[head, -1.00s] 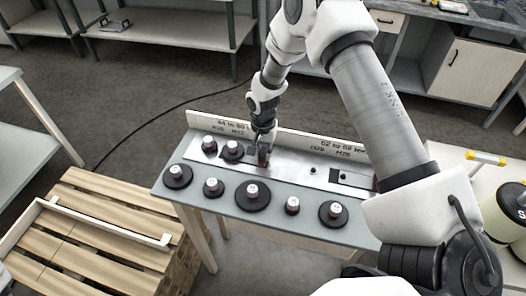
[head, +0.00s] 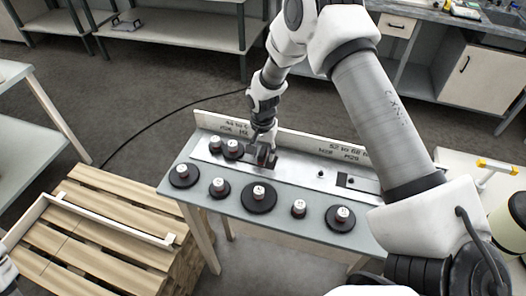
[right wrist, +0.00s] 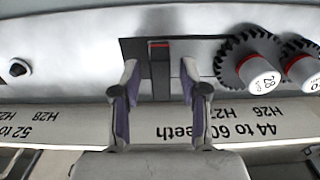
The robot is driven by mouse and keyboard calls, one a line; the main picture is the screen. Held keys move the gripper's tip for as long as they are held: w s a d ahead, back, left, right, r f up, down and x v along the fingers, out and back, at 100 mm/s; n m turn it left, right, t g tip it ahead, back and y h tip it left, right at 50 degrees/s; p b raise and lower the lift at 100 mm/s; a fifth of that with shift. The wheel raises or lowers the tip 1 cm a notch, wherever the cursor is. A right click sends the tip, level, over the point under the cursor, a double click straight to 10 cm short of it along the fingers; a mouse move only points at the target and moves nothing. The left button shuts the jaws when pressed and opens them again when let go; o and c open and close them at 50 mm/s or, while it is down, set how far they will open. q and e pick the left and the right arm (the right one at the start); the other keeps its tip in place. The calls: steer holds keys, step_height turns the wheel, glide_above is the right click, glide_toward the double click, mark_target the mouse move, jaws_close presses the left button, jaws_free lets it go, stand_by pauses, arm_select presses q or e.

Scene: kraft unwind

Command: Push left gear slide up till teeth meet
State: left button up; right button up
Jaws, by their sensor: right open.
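Two small toothed gears with white-capped hubs, a left one (head: 215,145) and a right one (head: 233,149), stand on the steel plate (head: 300,172) at its left end. The right wrist view shows them upside down: a gear marked 28 (right wrist: 257,68) and another gear (right wrist: 301,67) close beside it. I cannot tell whether their teeth touch. A dark upright tab with a red band (right wrist: 159,72) stands in a dark slot. My right gripper (head: 265,158) is open around this tab; in the right wrist view its fingers (right wrist: 160,75) are on either side, with gaps.
Several black discs with hubs, such as a large one (head: 259,198), line the table's front. A labelled board (head: 300,141) stands behind the plate. A wooden pallet (head: 100,230) is at lower left. Only a sliver of my left arm shows at the left edge.

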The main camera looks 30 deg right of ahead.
step_height(320, 180, up, 12)
stand_by(0.3)
steer(key=shift+f, duration=0.1)
